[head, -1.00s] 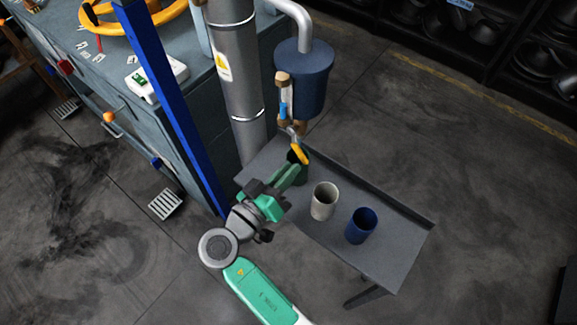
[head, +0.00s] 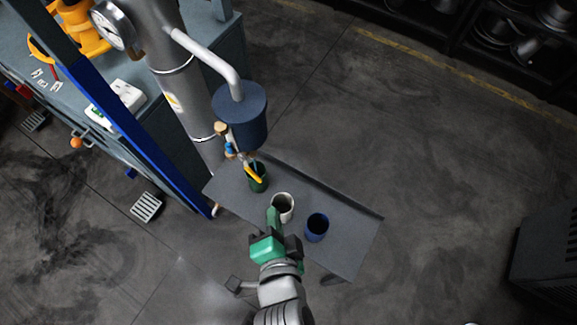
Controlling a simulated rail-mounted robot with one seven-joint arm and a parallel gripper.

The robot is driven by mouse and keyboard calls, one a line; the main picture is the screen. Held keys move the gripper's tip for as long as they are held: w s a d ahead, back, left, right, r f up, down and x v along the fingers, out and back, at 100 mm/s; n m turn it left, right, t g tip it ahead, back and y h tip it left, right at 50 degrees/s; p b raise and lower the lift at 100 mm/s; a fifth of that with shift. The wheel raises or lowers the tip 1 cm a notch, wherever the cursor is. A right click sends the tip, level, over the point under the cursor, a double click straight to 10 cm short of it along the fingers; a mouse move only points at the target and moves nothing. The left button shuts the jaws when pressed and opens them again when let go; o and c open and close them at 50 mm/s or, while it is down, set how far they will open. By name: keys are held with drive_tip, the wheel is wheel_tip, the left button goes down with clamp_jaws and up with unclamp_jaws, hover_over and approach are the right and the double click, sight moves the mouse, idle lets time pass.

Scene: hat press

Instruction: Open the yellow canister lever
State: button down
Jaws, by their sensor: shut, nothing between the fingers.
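The yellow lever (head: 254,173) is on the small tap under the dark blue canister (head: 240,112) and slants down to the right. I cannot tell whether the tap is open. A dark green cup (head: 260,184) stands below the tap on the grey shelf table (head: 342,252). My gripper (head: 273,212) is shut and empty. Its fingers point up the picture, just left of the white cup (head: 284,203), below and right of the lever and apart from it. I cannot tell whether it touches the white cup.
A blue cup (head: 317,228) stands to the right of the white cup. A blue post (head: 125,140) and a grey metal column (head: 183,95) are left of the canister.

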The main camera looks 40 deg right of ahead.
drive_tip(key=b, duration=0.3)
approach(253, 171)
drive_tip(key=s+d+x, duration=0.1)
drive_tip(key=x, duration=0.5)
drive_tip(key=shift+w+f, duration=0.2)
drive_tip(key=shift+f, duration=0.25)
drive_tip(key=shift+f, duration=0.1)
